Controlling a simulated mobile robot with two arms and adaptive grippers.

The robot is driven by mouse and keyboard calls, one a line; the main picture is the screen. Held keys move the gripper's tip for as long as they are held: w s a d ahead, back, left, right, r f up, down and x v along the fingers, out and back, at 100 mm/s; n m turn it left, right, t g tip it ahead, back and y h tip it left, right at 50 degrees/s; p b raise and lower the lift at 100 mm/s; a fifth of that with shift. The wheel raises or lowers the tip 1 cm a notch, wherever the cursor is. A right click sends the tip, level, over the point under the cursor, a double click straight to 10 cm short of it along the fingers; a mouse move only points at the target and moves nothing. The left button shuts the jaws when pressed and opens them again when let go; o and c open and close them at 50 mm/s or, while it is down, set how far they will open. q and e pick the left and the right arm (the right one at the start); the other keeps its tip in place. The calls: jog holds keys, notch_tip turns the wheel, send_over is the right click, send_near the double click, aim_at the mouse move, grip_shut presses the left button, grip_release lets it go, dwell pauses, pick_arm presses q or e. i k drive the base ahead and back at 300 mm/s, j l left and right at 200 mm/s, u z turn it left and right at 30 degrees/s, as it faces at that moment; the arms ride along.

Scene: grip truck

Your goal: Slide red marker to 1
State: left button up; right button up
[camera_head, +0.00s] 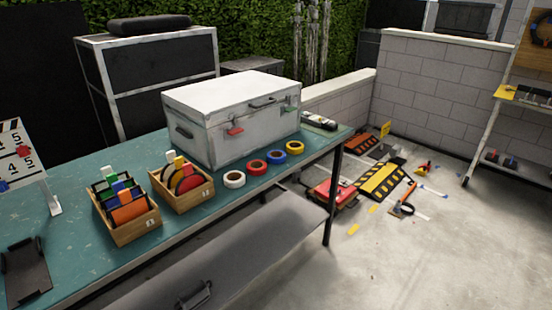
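A white number board (28,172) stands on the table at the left edge of the head view, partly cut off by the frame. It shows black digits, with 5s and 4s readable. A red marker (24,151) sits on the board beside the 5s. A blue marker (3,186) sits lower, at the frame's edge. No 1 can be made out on the visible part of the board. Neither of my grippers is in view.
The green table (75,245) holds a dark holder (25,268), two wooden boxes (133,232) of colored items, several tape rolls (234,180) and a large white case (225,130). A grey lower shelf (260,250) juts out in front. Open concrete floor (440,260) lies right.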

aim_at(22, 151)
jog(key=u, duration=1.6)
